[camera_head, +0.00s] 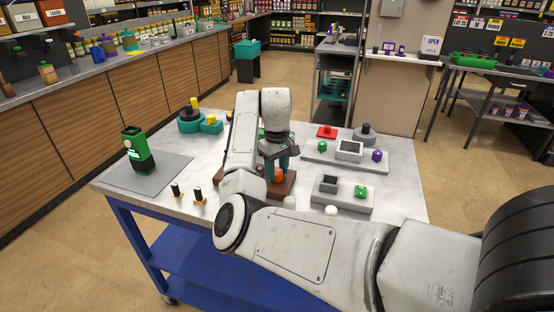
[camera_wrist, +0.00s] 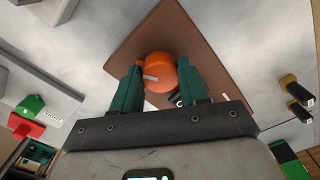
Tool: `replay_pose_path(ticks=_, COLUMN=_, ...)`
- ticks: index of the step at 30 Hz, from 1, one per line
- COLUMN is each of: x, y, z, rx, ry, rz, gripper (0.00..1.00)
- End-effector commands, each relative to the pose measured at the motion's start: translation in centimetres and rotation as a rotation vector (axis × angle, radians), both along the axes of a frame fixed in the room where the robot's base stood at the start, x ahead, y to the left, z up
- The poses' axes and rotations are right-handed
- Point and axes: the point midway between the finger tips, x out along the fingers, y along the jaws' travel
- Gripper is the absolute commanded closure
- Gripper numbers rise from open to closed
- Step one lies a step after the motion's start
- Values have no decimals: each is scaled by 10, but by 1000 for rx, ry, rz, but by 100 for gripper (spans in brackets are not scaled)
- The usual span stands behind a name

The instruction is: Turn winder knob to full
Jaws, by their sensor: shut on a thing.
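The winder knob, an orange round knob (camera_wrist: 160,72) with a pale pointer mark, sits on a brown square base (camera_wrist: 190,35) in the wrist view. In the head view the orange knob (camera_head: 278,175) shows low on the brown base (camera_head: 287,187), partly covered by my arm. My gripper (camera_wrist: 160,82) has its teal fingers on either side of the knob, shut on it, with the knob between the fingertips. In the head view my gripper (camera_head: 276,166) reaches down from above onto the knob. A dark mark beside the knob is partly hidden by the right finger.
A green and black device (camera_head: 137,150) stands on a grey mat at the table's left. Two black and yellow pegs (camera_head: 187,193) are near the front edge.

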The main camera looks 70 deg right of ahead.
Motion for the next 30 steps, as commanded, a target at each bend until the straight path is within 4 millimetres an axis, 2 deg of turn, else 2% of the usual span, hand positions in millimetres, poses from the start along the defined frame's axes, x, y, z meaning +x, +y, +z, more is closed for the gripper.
replay_pose_path(ticks=1, x=-1, y=0, z=5, rx=0, ry=5, rz=-43, gripper=87)
replay_pose_path(ticks=30, x=3, y=2, z=2, rx=-1, ry=4, rz=-963, gripper=87)
